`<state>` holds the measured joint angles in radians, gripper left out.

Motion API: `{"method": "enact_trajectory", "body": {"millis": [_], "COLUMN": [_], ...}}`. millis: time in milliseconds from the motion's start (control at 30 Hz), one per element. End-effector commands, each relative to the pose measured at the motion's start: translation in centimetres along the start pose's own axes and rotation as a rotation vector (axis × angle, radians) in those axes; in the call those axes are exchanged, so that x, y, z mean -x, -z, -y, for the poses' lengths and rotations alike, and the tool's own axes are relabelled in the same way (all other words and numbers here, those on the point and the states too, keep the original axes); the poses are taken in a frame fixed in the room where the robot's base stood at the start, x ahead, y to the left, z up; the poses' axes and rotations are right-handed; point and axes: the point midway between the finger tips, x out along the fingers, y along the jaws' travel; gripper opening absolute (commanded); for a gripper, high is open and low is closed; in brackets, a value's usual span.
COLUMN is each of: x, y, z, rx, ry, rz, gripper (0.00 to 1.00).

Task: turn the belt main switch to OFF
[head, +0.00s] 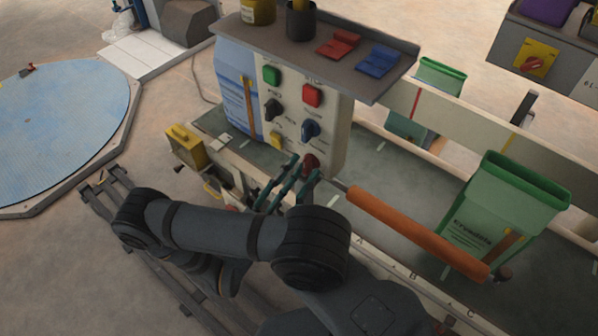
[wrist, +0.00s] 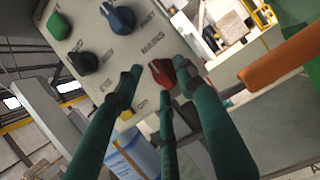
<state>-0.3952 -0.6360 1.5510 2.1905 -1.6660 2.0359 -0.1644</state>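A pale control panel (head: 335,112) stands beside the belt. Low on its face is a red rotary switch (head: 311,163), which also shows in the wrist view (wrist: 161,74) near a "MAINS" label. My gripper (head: 301,172) is at this switch, and in the wrist view its green fingers (wrist: 157,76) are spread with the switch between their tips. I cannot tell whether they touch it. The small position marks around the switch are not readable. A second red rotary switch on a yellow plate (head: 535,63) sits on a grey box at upper right, well away from my gripper.
The panel also carries a green button (head: 271,75), a red button (head: 312,95), a black knob (head: 272,109), a blue knob (head: 310,129) and a yellow button (head: 277,140). An orange roller bar (head: 415,232) lies close right of my gripper. A green sack (head: 510,205) stands farther right.

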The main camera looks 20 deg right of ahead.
Motion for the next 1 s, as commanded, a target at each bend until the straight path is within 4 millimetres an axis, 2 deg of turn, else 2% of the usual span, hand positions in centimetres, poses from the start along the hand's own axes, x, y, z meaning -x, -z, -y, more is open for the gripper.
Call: {"method": "enact_trajectory", "body": {"millis": [200,333,700,833,1000], "x": [0.1,1.2,8.7,10.6,11.9], "y": [0.0,0.0,0.0,0.0,0.0], "z": [0.0,-0.1,0.0,0.0,0.0], "rx": [-0.001,-0.004,-0.005,-0.003,-0.001], "ry": [0.000,-0.003,-0.003,-0.001,0.000], "rz": [0.000,0.001,0.000,-0.001,0.001], "gripper": [0.39,0.39,0.39,0.39,0.39]}}
